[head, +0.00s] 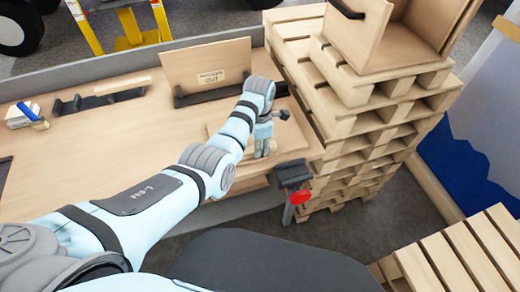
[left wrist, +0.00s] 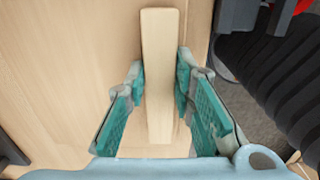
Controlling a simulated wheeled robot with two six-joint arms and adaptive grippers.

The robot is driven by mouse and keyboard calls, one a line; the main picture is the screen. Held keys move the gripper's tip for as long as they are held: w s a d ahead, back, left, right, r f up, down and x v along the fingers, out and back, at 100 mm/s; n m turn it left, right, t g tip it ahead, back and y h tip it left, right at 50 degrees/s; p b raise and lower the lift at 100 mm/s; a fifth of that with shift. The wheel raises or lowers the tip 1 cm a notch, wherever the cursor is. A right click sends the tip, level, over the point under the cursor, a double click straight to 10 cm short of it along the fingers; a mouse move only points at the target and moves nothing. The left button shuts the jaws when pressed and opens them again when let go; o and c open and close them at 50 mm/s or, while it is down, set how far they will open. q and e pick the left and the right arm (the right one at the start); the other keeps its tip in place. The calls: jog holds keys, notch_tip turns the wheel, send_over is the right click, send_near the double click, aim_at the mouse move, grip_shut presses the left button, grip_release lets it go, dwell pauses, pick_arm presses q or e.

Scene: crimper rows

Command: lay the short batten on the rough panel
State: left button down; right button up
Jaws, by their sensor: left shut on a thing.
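My left gripper (head: 264,148) is over the right end of the workbench. In the left wrist view its teal-padded fingers (left wrist: 158,95) are shut on a short pale wooden batten (left wrist: 160,42), which runs lengthwise between them and sticks out past them. A flat pale board (head: 216,130), which looks like the rough panel, lies on the bench under the gripper, partly hidden by my arm. I cannot tell whether the batten touches it. My right gripper is not in view.
An upright board with a label (head: 190,62) stands in a black holder behind my forearm. A black rack (head: 72,104) with a wooden strip (head: 122,86) is at left. Stacked pallets (head: 345,125) stand close on the right. A vise with a red knob (head: 300,197) is at the bench's front edge.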

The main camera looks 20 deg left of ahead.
pick_arm(q)
jog(key=c, duration=1.4)
grip_release()
jog(key=shift+o, duration=0.2)
jog(key=shift+r, duration=0.1)
notch_tip(320, 180, up, 12)
jog(key=p, duration=0.2)
